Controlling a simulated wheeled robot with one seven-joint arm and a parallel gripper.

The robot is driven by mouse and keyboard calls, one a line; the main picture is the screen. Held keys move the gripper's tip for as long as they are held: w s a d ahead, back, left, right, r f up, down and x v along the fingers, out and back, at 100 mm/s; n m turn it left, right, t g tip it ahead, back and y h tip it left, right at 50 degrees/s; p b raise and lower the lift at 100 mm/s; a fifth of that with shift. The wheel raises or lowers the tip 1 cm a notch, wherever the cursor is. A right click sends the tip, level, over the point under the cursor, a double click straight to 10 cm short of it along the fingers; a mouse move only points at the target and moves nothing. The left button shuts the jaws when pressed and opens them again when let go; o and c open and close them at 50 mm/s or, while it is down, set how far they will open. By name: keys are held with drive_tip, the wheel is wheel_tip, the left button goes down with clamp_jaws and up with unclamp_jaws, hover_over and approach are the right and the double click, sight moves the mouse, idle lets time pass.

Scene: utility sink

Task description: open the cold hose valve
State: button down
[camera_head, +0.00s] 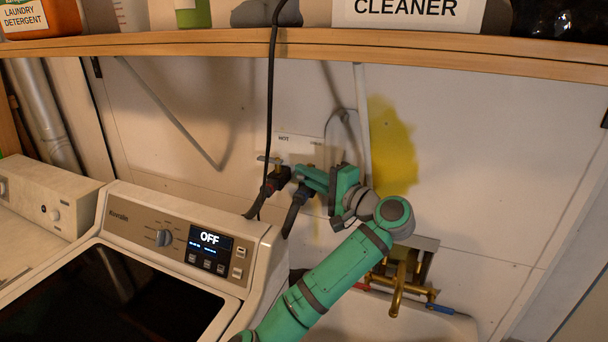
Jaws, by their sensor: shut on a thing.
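My green gripper (302,174) is at the wall behind the washing machine, its fingers pointing left. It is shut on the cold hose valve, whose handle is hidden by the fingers. A dark hose (294,212) runs down from just below the fingers. The hot hose valve (270,162) is just left of the fingers, under a white plate marked HOT (284,135), with its own hose (261,204). I cannot tell how far the cold handle is turned.
A washing machine (140,216) reading OFF stands at lower left. A wooden shelf (200,45) with bottles crosses above. A black cord (271,90) hangs near the valves.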

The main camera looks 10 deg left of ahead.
drive_tip(key=shift+g, duration=0.3)
drive_tip(key=c, duration=1.9)
unclamp_jaws()
drive_tip(key=shift+w, duration=0.1)
drive_tip(key=shift+o, duration=0.2)
